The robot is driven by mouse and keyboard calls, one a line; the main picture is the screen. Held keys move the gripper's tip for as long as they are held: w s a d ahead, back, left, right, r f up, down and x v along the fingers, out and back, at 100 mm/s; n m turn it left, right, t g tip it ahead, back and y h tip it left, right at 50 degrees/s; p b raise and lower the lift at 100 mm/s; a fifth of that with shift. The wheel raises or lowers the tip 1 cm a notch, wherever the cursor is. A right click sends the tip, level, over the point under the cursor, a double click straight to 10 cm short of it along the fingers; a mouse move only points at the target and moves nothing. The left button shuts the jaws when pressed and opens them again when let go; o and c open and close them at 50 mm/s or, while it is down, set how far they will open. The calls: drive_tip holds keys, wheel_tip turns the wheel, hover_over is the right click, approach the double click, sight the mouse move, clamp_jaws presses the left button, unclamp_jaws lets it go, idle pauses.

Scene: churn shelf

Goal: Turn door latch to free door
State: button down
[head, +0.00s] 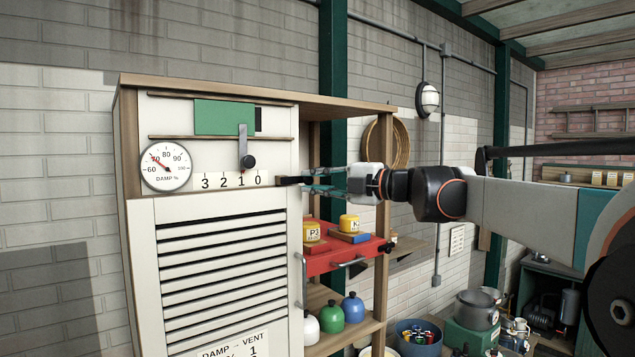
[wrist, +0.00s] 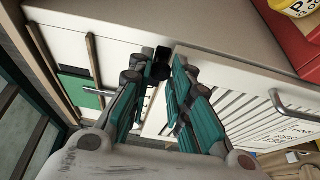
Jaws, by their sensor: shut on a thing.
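The door latch is a small dark piece (head: 288,180) at the top right corner of the white louvred door (head: 225,208), by the seam with the panel above. It also shows as a black piece (wrist: 161,63) between the fingertips in the wrist view. My gripper (head: 308,182) reaches in from the right with its teal fingers and is shut on the latch. In the wrist view my gripper (wrist: 157,75) has a finger on each side of it, partly covering it. The door sits flush in the cabinet front, and its metal handle (wrist: 295,105) is at its side.
Above the door are a green slide (head: 212,117), a lever with a black knob (head: 248,161), and a damp gauge (head: 166,166). A wooden post (head: 383,220) stands close below my arm.

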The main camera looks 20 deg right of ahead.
drive_tip(key=c, duration=1.5)
unclamp_jaws()
drive_tip(key=shift+a, duration=0.15)
drive_tip(key=shift+s+d, duration=0.35)
drive_tip(key=shift+d, duration=0.05)
drive_tip(key=v, duration=1.1)
drive_tip(key=shift+s, duration=0.1)
